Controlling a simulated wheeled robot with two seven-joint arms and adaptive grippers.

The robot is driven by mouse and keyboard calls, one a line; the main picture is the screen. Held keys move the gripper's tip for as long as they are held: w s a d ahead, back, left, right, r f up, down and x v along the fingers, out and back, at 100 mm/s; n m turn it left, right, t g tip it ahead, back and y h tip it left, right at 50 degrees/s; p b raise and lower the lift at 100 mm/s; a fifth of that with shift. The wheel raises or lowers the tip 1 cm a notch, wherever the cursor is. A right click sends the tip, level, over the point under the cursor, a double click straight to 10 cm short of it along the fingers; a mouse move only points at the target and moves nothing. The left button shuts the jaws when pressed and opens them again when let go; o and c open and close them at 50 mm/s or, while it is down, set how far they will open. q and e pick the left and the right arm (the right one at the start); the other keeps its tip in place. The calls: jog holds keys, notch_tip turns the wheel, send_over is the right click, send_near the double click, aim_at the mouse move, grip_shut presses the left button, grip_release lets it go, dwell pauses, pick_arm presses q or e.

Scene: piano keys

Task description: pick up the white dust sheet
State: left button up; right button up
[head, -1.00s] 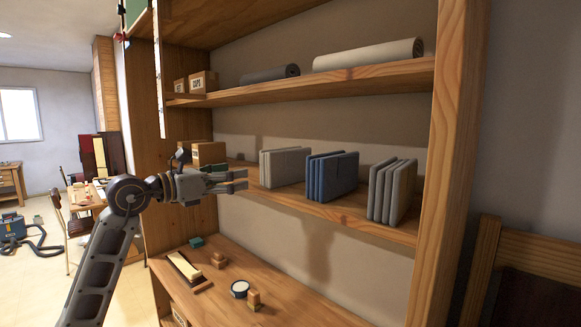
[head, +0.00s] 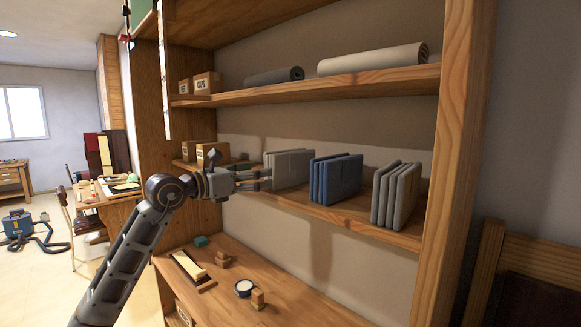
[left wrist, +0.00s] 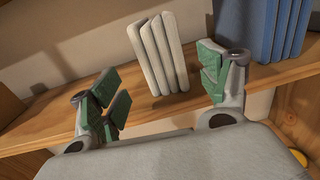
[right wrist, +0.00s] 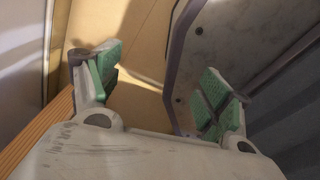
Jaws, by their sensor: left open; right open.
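The white dust sheet (head: 291,168) stands folded upright on the middle shelf, left of a blue folded sheet (head: 335,178). In the left wrist view the white sheet (left wrist: 157,52) stands between and beyond my fingertips, slightly tilted in the picture. My left gripper (head: 262,179) is open and level with the shelf, its fingers close to the sheet's left end. I see no clear contact. My right gripper (right wrist: 160,88) is open and empty, and shows only in the right wrist view.
Grey folded sheets (head: 396,195) stand at the shelf's right. Small boxes (head: 212,153) stand at its left. An upper shelf (head: 310,85) holds rolls above. The lower bench (head: 290,280) has small blocks and a round tin (head: 243,288). A wooden upright (head: 455,150) bounds the right side.

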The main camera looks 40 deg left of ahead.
aim_at(278, 169)
pick_arm(q)
jog(key=shift+w+d, duration=0.2)
jog(key=shift+w, duration=1.1)
jog(key=shift+w+r+p, duration=0.1)
jog(key=shift+w+p, duration=0.1)
jog(key=shift+p, duration=0.15)
jog(key=shift+w+d+p, duration=0.2)
jog(key=shift+w+p, duration=0.15)
jog(key=shift+w, duration=0.25)
jog(key=shift+w+d+r+p, duration=0.1)
jog(key=shift+w+d+p, duration=0.1)
jog(key=shift+w+p, duration=0.35)
jog(key=shift+w+d, duration=0.1)
jog(key=shift+w, duration=1.1)
jog(key=shift+c, duration=0.5)
jog(key=c, duration=1)
jog(key=shift+c, duration=1.2)
pick_arm(e)
jog(key=shift+s+a+r, duration=0.55)
jog(key=shift+a+r, duration=0.1)
jog(key=shift+r, duration=0.1)
jog(key=shift+s+a+r, duration=0.55)
jog(key=shift+a+r, duration=0.1)
jog(key=shift+r, duration=0.05)
